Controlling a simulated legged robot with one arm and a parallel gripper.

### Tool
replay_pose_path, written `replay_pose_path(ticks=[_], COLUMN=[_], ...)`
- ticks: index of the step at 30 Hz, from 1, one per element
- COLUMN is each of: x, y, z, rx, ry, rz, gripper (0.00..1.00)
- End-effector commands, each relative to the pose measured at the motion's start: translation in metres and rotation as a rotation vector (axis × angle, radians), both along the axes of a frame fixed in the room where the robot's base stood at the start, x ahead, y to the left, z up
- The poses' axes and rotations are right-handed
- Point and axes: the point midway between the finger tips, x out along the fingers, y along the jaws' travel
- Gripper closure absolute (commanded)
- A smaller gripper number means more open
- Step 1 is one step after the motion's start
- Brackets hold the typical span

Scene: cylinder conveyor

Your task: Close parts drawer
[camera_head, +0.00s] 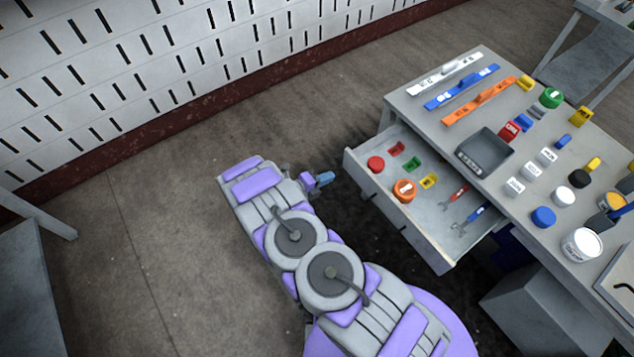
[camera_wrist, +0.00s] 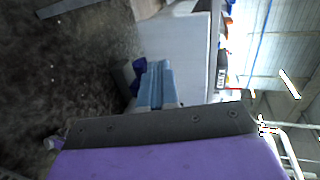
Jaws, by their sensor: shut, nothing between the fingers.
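The parts drawer (camera_head: 402,222) is grey and stands pulled out from the workbench (camera_head: 398,110) in the head view. It holds a red round part (camera_head: 376,163), an orange round part (camera_head: 404,190), small coloured pieces and tools. My gripper (camera_head: 325,179) is left of the drawer's front, apart from it, with its blue fingertips shut and empty. In the wrist view the blue fingers (camera_wrist: 154,84) are together, and a pale grey panel (camera_wrist: 185,50), apparently the drawer front, is just beyond them.
The bench top carries levels, a dark tray (camera_head: 485,152), caps and small containers. A grey box (camera_head: 540,305) stands below the bench at the lower right. A white slotted wall (camera_head: 150,60) runs behind. The floor (camera_head: 150,220) left of my arm is clear.

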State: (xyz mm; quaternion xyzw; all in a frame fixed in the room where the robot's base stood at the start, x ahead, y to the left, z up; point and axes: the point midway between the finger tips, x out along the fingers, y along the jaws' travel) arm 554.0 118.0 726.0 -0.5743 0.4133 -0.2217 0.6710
Motion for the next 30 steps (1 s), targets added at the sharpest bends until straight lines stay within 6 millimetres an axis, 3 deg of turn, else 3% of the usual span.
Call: replay_pose_path(ticks=[6,12,30], x=[0.022,0.036,0.040], y=[-0.033,-0.051,-0.058], z=[-0.010,-0.009,-0.008], rx=[0.001,0.002,0.000], ry=[-0.001,-0.003,0.000], rz=[-0.005,-0.002,0.000], gripper=[1.00,1.00,1.00])
